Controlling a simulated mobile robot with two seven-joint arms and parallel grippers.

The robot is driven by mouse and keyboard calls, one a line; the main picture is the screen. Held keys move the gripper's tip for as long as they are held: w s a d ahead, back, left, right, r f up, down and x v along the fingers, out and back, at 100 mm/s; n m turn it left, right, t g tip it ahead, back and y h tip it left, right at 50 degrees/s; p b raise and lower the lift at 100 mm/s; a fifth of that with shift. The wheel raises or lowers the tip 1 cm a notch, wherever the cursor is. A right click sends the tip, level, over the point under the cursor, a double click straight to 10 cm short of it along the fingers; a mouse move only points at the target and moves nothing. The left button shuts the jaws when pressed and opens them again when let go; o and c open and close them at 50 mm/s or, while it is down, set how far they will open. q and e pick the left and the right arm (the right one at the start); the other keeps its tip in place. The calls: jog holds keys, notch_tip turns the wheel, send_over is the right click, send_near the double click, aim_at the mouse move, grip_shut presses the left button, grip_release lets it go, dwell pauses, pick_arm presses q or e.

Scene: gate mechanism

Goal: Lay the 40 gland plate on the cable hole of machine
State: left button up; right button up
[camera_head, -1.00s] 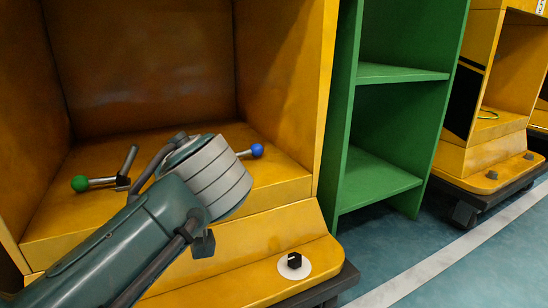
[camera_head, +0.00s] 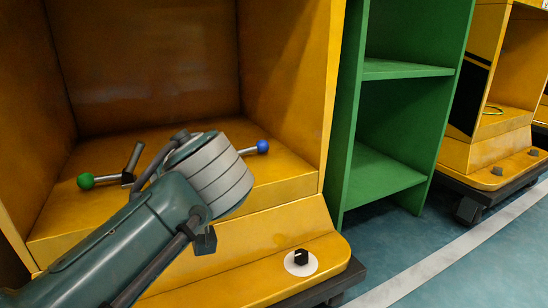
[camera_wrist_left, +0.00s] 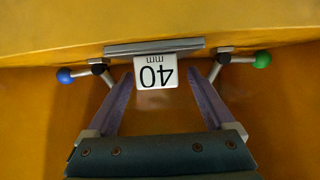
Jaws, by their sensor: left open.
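In the left wrist view, a white plate-like label (camera_wrist_left: 156,72) reading "40 mm" appears upside down, against a grey bar-like edge (camera_wrist_left: 155,47). My left gripper (camera_wrist_left: 160,76) is open, one finger on each side of the label, with gaps on both sides. Whether the label and grey bar are one gland plate, I cannot tell. In the head view my left arm covers the gripper and the plate. The yellow machine (camera_head: 285,190) fills the left of that view. I cannot make out the cable hole. My right gripper is not in view.
Levers with a green ball (camera_head: 86,181) and a blue ball (camera_head: 262,146) flank my arm. They also show in the wrist view, green (camera_wrist_left: 262,60) and blue (camera_wrist_left: 65,76). A black knob (camera_head: 301,257) sits on the front. A green shelf (camera_head: 385,180) stands to the right.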

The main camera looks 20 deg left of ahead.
pick_arm(q)
jog(key=shift+f, duration=0.1)
jog(key=p+v, duration=0.6)
jog(key=v, duration=0.4)
